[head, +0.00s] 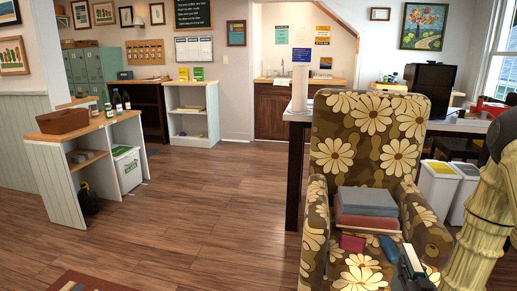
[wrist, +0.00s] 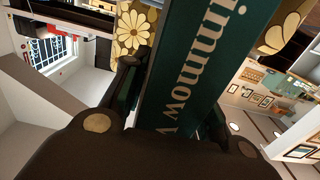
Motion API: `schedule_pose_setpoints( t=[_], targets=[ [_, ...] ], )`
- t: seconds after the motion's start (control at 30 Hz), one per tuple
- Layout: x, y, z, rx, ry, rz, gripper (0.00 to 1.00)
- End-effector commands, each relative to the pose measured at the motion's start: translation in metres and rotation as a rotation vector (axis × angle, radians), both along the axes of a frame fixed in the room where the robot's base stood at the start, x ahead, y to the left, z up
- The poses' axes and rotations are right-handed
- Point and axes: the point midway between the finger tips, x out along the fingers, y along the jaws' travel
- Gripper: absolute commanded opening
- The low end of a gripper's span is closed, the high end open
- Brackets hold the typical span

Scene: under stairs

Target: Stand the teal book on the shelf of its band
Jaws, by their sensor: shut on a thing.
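The teal book (wrist: 205,65) is large in the wrist view, dark teal with pale lettering that ends in "immow" and a cut-off letter. My gripper (wrist: 178,108) is shut on it, with dark fingers on either side of the book. In the head view my gripper (head: 414,264) is low at the right, over the armchair seat. How much of the book shows there is hard to tell. A low white shelf unit (head: 193,112) with a wooden top stands far back at centre-left. A second shelf unit (head: 95,160) stands at the left. No band marking is readable on either.
A floral armchair (head: 330,155) fills the near right. A dark-legged table (head: 293,165) stands behind, and bins (head: 437,187) to the right. The wooden floor (head: 200,205) at centre-left is clear.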

Motion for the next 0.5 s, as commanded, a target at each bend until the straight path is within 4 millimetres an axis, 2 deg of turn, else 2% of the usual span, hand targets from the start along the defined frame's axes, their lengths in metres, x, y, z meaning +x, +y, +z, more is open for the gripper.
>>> schedule_pose_setpoints(
  t=[0.03, 0.37, 0.5],
  targets=[
    [0.004, 0.01, -0.003, 0.0, -0.001, 0.013, 0.0],
    [0.021, 0.064, -0.023, -0.011, 0.002, 0.069, 0.0],
    [0.029, 0.098, -0.035, -0.014, 0.001, 0.1, 0.0]
  ],
)
